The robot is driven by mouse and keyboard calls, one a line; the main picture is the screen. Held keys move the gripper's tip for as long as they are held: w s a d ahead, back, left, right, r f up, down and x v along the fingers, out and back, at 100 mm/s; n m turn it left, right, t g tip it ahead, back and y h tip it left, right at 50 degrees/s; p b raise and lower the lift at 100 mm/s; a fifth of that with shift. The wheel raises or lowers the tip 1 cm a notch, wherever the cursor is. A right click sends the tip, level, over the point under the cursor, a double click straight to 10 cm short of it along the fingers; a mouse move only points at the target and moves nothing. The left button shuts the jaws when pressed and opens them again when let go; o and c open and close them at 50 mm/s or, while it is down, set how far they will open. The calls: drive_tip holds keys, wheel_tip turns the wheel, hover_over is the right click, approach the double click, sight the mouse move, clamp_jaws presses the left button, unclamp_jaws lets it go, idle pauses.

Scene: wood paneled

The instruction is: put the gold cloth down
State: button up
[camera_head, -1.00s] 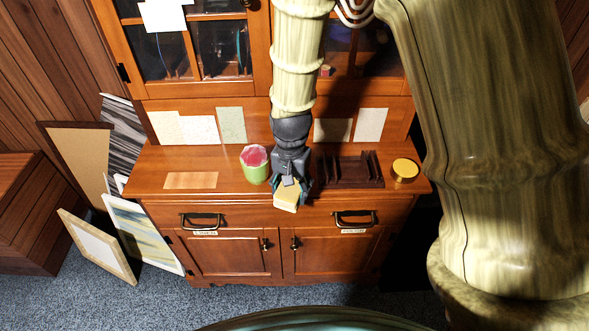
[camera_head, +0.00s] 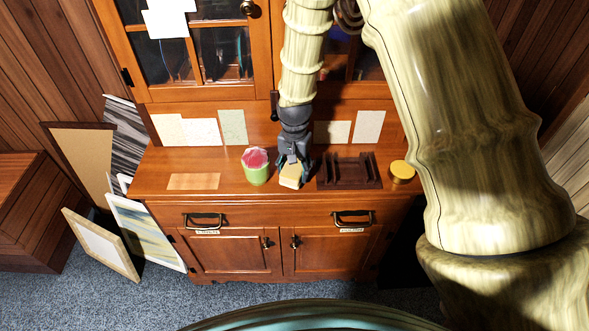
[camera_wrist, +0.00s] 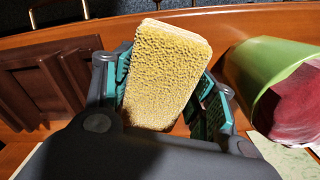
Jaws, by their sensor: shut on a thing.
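The gold cloth (camera_head: 291,180) is a pale yellow, rough-textured block shape. In the wrist view the cloth (camera_wrist: 165,75) stands between the green-padded fingers of my gripper (camera_wrist: 165,95). My gripper (camera_head: 293,172) is shut on it, at the front part of the wooden cabinet top (camera_head: 225,188). I cannot tell whether the cloth touches the surface.
A green cup with a red inside (camera_head: 256,168) stands close on the left of my gripper. A dark wooden rack (camera_head: 349,172) is close on the right, with a round gold tin (camera_head: 402,172) beyond it. A light wooden rectangle (camera_head: 193,181) lies at the left.

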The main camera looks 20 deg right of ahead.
sight(294, 166)
drive_tip(key=shift+f, duration=0.6)
drive_tip(key=shift+f, duration=0.15)
drive_tip(key=o, duration=1)
drive_tip(key=shift+o, duration=0.2)
drive_tip(key=shift+r+b, duration=1.1)
drive_tip(key=shift+r, duration=5.1)
